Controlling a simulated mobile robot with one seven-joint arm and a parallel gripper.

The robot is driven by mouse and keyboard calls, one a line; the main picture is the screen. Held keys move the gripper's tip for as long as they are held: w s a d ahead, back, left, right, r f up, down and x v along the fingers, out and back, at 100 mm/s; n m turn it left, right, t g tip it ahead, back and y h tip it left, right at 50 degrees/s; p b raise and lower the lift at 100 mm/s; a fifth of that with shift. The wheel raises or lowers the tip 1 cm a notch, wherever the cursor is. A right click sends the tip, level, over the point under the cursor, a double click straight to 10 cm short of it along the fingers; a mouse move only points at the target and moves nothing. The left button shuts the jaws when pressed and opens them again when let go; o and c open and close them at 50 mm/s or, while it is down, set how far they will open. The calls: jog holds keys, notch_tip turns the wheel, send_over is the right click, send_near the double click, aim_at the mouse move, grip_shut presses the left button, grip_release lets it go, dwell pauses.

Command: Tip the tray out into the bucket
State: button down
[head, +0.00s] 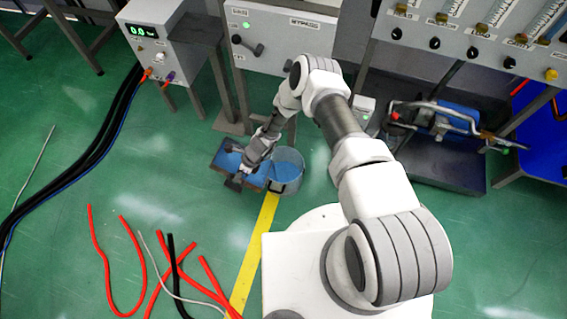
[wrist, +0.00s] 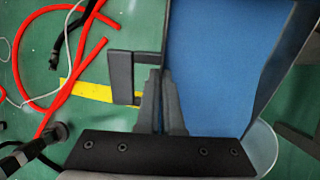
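The tray (head: 226,158) has a blue inside and dark handles. It is just left of the bucket in the head view, partly hidden by my gripper. Its blue inside (wrist: 225,65) fills the right of the wrist view, with a dark handle (wrist: 120,78) to the left. My gripper (wrist: 162,85) has its fingers close together at the tray's wall beside this handle and appears shut on it. The clear-walled bucket (head: 290,168) shows blue inside, close against the tray. Its rim (wrist: 265,147) shows at the lower right of the wrist view. I cannot tell whether the tray holds anything loose.
Red hoses (head: 140,262) and thin cables lie on the green floor at lower left. A yellow floor line (head: 254,255) runs from near the bucket. Grey cabinets (head: 270,40) stand behind. A pump-like unit (head: 440,120) stands at right.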

jog(key=shift+w+d+r+y+p, duration=0.15)
jog(key=shift+d+r+y+p, duration=0.4)
jog(key=shift+d, duration=0.25)
jog(key=shift+w+d+r+y+p, duration=0.15)
jog(key=shift+d+r+y+p, duration=0.2)
jog(key=shift+d+r, duration=0.35)
jog(key=shift+w+d+r+g+y, duration=0.2)
jog(key=shift+d+r+y, duration=0.6)
jog(key=shift+d, duration=0.15)
jog(key=shift+w+d+r+g+y, duration=0.15)
jog(key=shift+d+r+g+y, duration=0.05)
jog(key=shift+d+r+y, duration=0.7)
dwell(0.7)
jog(key=shift+w+d+r+g+y+b, duration=0.15)
jog(key=shift+d+r+y+b, duration=0.35)
jog(key=shift+b, duration=0.75)
jog(key=shift+w+d+r+g+y+b, duration=0.15)
jog(key=shift+d+y+b, duration=0.5)
jog(key=shift+d+b, duration=0.45)
jog(key=shift+w+d+r+g+y+b, duration=0.1)
jog(key=shift+d+r+y+b, duration=0.4)
jog(key=shift+b, duration=0.85)
jog(key=shift+d+f+y+b, duration=0.1)
jog(key=shift+d+y+b, duration=0.15)
jog(key=shift+d+b, duration=0.35)
jog(key=shift+w+d+y+b, duration=0.15)
jog(key=shift+d+y+b, duration=0.15)
jog(key=shift+d+b, duration=0.35)
jog(key=shift+d+r, duration=0.2)
jog(key=shift+d, duration=0.1)
